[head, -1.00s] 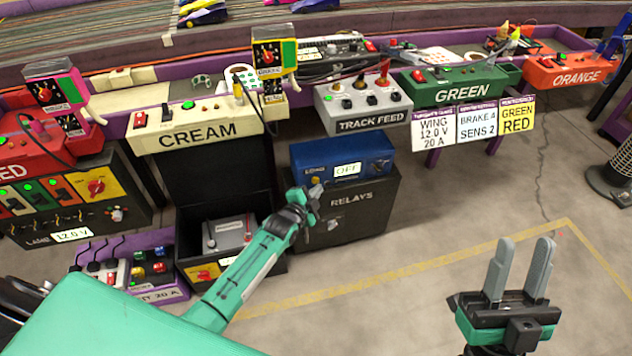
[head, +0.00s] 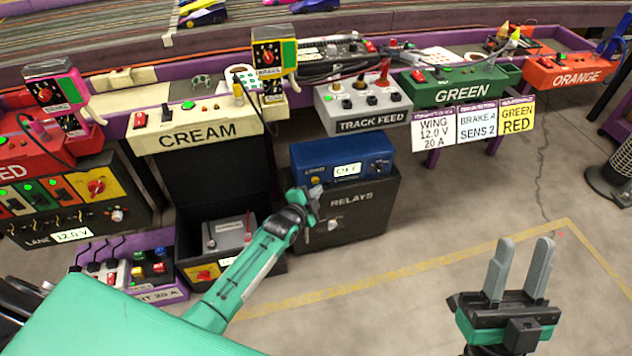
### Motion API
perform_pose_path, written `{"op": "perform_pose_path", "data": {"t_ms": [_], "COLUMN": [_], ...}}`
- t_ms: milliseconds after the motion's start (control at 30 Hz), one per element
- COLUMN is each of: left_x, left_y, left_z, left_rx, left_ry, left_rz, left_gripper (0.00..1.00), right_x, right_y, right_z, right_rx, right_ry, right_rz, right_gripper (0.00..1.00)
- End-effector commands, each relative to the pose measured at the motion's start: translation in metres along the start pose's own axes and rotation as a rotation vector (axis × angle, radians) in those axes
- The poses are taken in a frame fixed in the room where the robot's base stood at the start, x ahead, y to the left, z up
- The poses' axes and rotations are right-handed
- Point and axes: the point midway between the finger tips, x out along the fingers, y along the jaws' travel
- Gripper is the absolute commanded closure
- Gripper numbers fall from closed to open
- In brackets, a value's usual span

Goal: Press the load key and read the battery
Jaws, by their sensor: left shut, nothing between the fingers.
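The blue tester box (head: 374,150) sits on top of the black RELAYS box. Its front has a LOAD label, a small yellow key (head: 316,180) and a white display (head: 347,170) that appears to read OFF. My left gripper (head: 317,191) is shut and empty, its tip just in front of and below the yellow key. I cannot tell whether it touches the key. A grey battery (head: 231,233) with two terminals sits in the black bin under the CREAM station, left of my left forearm. My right gripper (head: 519,268) is open and empty over the floor at the lower right.
The black RELAYS box (head: 372,213) stands behind my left gripper. The CREAM (head: 195,138), TRACK FEED (head: 350,122) and GREEN (head: 470,86) consoles line the track edge. A purple tray (head: 176,271) with switches lies at the lower left.

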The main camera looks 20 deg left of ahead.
Motion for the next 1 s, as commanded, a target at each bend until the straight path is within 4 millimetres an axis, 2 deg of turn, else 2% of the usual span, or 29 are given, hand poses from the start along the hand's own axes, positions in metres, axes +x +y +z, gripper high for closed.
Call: {"op": "perform_pose_path", "data": {"t_ms": [1000], "left_x": [0.0059], "left_y": [-0.0043], "left_z": [0.0045], "left_rx": [0.001], "left_ry": [0.000], "left_rz": [0.001], "left_gripper": [1.00], "right_x": [0.0008], "right_y": [-0.0003], "right_z": [-0.0009], "right_rx": [0.000], "right_ry": [0.000], "right_rz": [-0.001], "right_gripper": [0.64]}}
